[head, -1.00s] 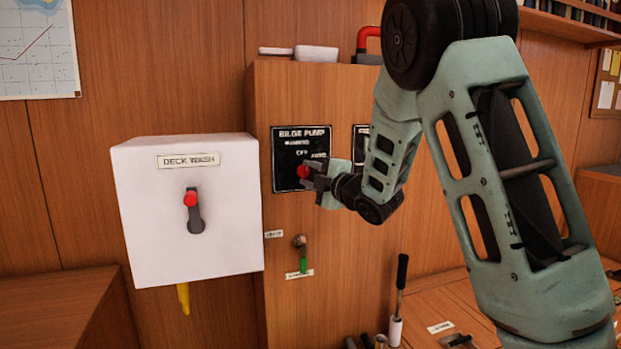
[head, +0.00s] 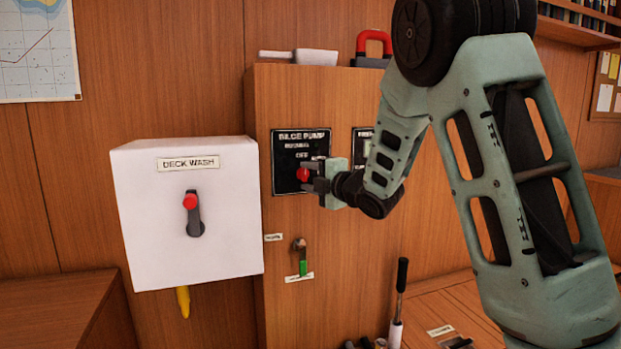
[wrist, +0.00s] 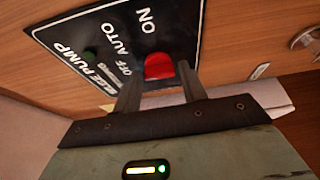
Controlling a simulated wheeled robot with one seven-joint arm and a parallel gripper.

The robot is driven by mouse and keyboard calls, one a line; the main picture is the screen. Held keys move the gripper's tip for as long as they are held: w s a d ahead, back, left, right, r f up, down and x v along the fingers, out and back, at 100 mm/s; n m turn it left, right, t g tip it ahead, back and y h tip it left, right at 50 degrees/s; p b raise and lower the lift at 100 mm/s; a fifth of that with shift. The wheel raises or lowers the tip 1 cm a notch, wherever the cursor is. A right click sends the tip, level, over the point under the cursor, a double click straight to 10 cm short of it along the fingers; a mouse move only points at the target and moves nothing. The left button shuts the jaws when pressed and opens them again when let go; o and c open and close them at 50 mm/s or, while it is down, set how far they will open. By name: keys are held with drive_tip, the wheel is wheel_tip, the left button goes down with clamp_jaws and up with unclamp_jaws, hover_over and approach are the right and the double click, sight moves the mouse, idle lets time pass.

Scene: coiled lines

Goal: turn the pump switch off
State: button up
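The black BILGE PUMP panel (head: 286,186) is on the wooden cabinet front, with a red switch knob (head: 303,174). In the wrist view the knob (wrist: 158,66) lies near the panel's edge, by the AUTO and ON labels; I cannot tell which label it is set to. My gripper (head: 310,179) is at the panel. In the wrist view its two fingers (wrist: 159,76) are apart, one on each side of the knob, with small gaps showing. In the head view the gripper hides part of the panel's right side.
A white DECK WASH box (head: 150,230) with a red-tipped lever (head: 193,215) juts out left of the panel. A second black panel (head: 361,145) is partly behind my arm. A green-handled valve (head: 302,260) is below. A black-handled tool (head: 400,290) stands lower right.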

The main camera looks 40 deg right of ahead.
drive_tip(key=shift+o, duration=0.9)
drive_tip(key=s+d+b, duration=0.2)
drive_tip(key=s+b, duration=0.2)
drive_tip(key=s, duration=1.3)
drive_tip(key=shift+s, duration=0.15)
